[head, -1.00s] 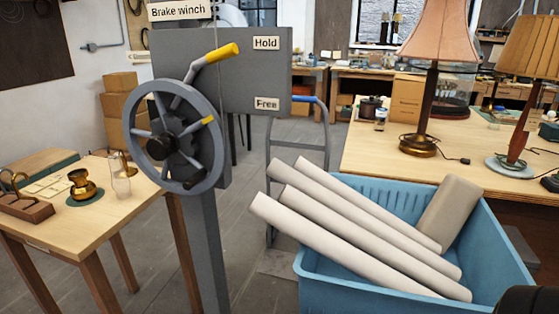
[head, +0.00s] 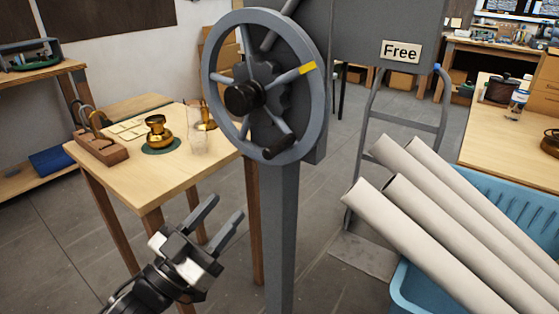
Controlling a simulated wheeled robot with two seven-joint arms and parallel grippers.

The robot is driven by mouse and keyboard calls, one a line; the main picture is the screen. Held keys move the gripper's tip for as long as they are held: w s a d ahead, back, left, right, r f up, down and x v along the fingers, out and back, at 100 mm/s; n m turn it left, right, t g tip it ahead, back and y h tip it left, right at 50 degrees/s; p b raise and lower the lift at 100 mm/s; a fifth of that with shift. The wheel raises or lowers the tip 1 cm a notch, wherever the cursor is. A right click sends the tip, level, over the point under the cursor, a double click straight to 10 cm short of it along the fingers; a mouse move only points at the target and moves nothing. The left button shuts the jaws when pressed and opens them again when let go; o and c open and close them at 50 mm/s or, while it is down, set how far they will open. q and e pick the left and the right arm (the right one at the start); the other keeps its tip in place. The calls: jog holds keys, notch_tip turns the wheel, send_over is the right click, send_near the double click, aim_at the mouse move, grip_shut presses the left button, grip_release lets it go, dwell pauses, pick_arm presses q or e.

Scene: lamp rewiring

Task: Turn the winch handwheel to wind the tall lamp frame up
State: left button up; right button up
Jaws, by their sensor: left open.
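The grey winch handwheel (head: 320,95) stands upright on a grey post (head: 281,235), with a dark hub and a yellow mark on one spoke at the upper right. A dark grip knob (head: 279,147) sits at the wheel's lower part. The grey winch plate (head: 385,22) behind it bears a "Free" label (head: 401,52); its upper part is cut off. My left gripper (head: 222,222) is open and empty, below and left of the wheel, apart from it. My right gripper is not in view. The tall lamp frame cannot be made out.
A wooden table (head: 105,157) with brass lamp parts stands left of the post. A blue crate (head: 408,285) with several pale rolls stands at the right, a hand truck (head: 432,115) behind it. Another table (head: 487,140) is at far right. Floor between is bare.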

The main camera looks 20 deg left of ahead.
aim_at(266, 159)
pick_arm(q)
jog(key=p+x, duration=0.1)
jog(key=x, duration=0.4)
jog(key=p+x, duration=0.1)
jog(key=x, duration=0.4)
jog(key=p+x, duration=0.1)
jog(key=x, duration=0.4)
jog(key=shift+s+r+p, duration=0.1)
jog(key=shift+r+p, duration=0.2)
jog(key=shift+w+d+r, duration=0.1)
jog(key=shift+w+d, duration=0.1)
jog(key=shift+w, duration=0.2)
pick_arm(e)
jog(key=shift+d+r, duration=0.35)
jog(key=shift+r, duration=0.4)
pick_arm(q)
grip_shut()
